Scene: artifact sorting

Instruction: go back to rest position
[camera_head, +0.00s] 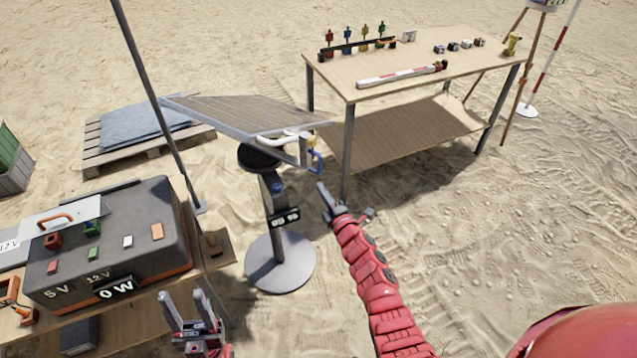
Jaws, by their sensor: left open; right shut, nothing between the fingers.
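My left gripper (184,298) is at the bottom left, in front of the low table with the power box. Its two fingers point up, apart, with nothing between them. My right gripper (325,194) is near the middle of the view, at the end of my red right arm. Its fingers are together and hold nothing. It is to the right of the solar panel stand and appears apart from it.
The solar panel (235,112) tilts on a stand with a round base (281,275). The power box (110,230) reads "0 W" and sits on the low table (215,284). A wooden table (335,68) with small items stands at the back right. Open sand lies at the right.

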